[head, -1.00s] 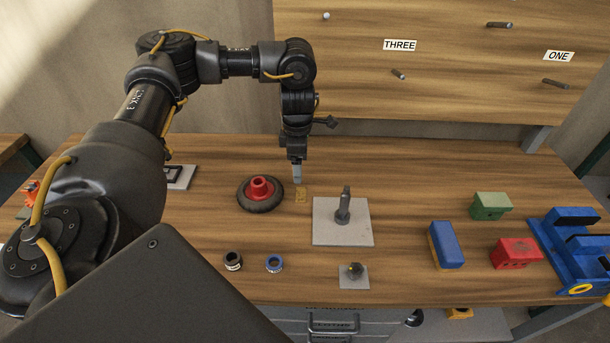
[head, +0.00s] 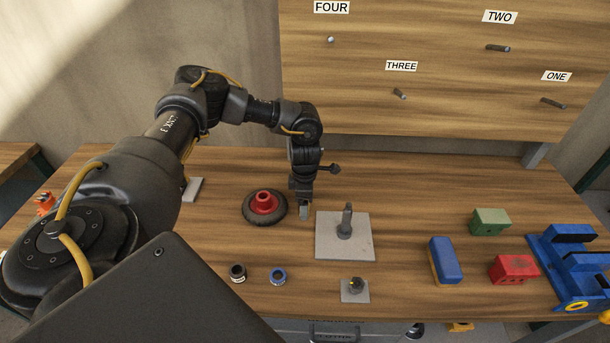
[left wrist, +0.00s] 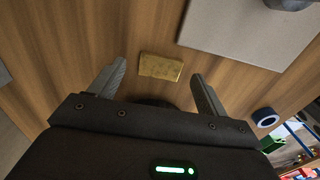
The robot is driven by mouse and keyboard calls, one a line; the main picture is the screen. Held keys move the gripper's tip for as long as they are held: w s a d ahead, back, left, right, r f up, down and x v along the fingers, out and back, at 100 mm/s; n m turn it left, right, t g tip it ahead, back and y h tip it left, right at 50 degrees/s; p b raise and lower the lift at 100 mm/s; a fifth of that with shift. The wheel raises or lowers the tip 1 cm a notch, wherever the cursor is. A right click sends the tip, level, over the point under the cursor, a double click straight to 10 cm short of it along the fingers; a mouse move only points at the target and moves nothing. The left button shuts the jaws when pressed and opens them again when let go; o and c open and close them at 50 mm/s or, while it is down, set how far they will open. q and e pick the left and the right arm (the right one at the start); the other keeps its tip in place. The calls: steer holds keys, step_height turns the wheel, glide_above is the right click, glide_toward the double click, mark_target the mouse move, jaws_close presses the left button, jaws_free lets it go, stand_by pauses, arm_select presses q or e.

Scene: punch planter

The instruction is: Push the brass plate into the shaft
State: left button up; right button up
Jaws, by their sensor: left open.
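The brass plate (left wrist: 161,67) is a small flat gold rectangle on the wooden table in the left wrist view. In the head view it is hidden by my left gripper (head: 304,212). My left gripper (left wrist: 158,70) is open and points down, with its fingers on either side of the plate and apart from it. A dark upright post (head: 346,222), possibly the shaft, stands on a grey square base (head: 330,247) just right of the gripper. The base also shows in the left wrist view (left wrist: 245,32). My right gripper is out of view.
A black wheel with a red hub (head: 264,203) lies close left of the gripper. Black (head: 237,272) and blue (head: 278,276) rings and a small grey block (head: 355,296) are in front. Blue (head: 446,253), red (head: 514,269) and green (head: 490,222) blocks stand right. The pegboard (head: 440,110) rises behind.

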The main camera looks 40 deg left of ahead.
arm_select(q)
steer(key=shift+f, duration=0.6)
steer(key=c, duration=1.1)
steer(key=shift+c, duration=0.3)
steer(key=shift+r, duration=0.15)
